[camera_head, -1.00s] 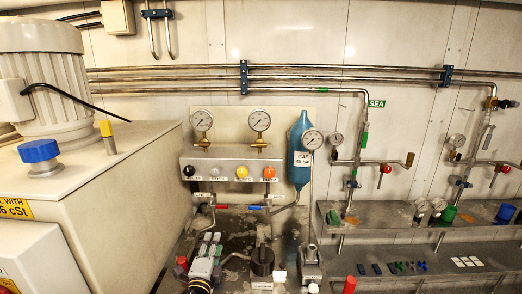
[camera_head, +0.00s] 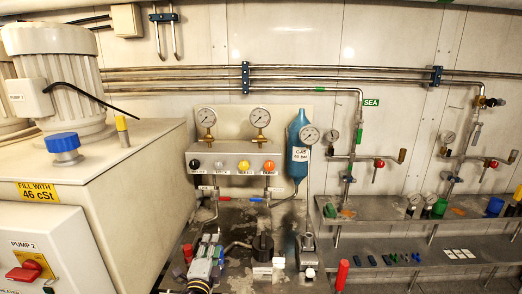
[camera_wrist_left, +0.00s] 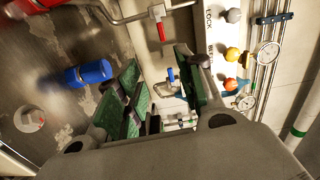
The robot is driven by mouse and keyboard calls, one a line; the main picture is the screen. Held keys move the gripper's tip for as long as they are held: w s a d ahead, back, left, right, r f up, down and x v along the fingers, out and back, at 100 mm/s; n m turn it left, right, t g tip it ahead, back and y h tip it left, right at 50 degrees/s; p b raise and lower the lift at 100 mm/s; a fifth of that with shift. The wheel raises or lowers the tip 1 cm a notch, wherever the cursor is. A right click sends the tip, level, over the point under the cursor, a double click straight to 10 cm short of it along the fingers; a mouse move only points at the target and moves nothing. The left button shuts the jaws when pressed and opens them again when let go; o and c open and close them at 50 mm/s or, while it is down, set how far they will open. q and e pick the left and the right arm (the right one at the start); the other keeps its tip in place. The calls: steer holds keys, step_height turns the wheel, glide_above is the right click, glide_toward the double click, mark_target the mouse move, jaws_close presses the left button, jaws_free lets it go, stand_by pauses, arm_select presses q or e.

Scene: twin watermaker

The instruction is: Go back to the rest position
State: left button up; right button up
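My left gripper (camera_head: 208,246) shows small at the lower left of the middle in the head view, over the dark bench. In the left wrist view the left gripper (camera_wrist_left: 155,88) has its green-padded fingers spread apart. No object is held between them; pipework and a blue handle (camera_wrist_left: 170,75) show through the gap, behind the fingers. Whether the fingers touch anything cannot be told. My right gripper is not in view.
A gauge panel with coloured knobs (camera_head: 242,166) stands behind the gripper; a black round part (camera_head: 262,246) is right of it. A large tank (camera_head: 130,175) stands left. Blue (camera_wrist_left: 88,73) and red (camera_wrist_left: 25,5) cylinders are left of the fingers in the wrist view.

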arm_select(q)
steer(key=s+a+f+n+g+y, duration=0.3)
steer(key=s+a+f+n+g, duration=0.4)
steer(key=s+f+n, duration=0.4)
steer(key=s+f+n+g+h, duration=0.15)
steer(key=s+g, duration=0.25)
steer(key=s, duration=0.5)
steer(key=s+f+n+g+h, duration=0.1)
steer(key=s+f+n+g, duration=0.2)
steer(key=s, duration=0.6)
step_height(320, 180, down, 32)
steer(key=s+a+g, duration=0.1)
steer(key=s, duration=0.1)
steer(key=s+a+f, duration=0.4)
steer(key=s+f, duration=0.6)
steer(key=s+a+f+g, duration=0.1)
steer(key=s+a+f, duration=0.3)
steer(key=s+f, duration=0.6)
steer(key=shift+s, duration=0.25)
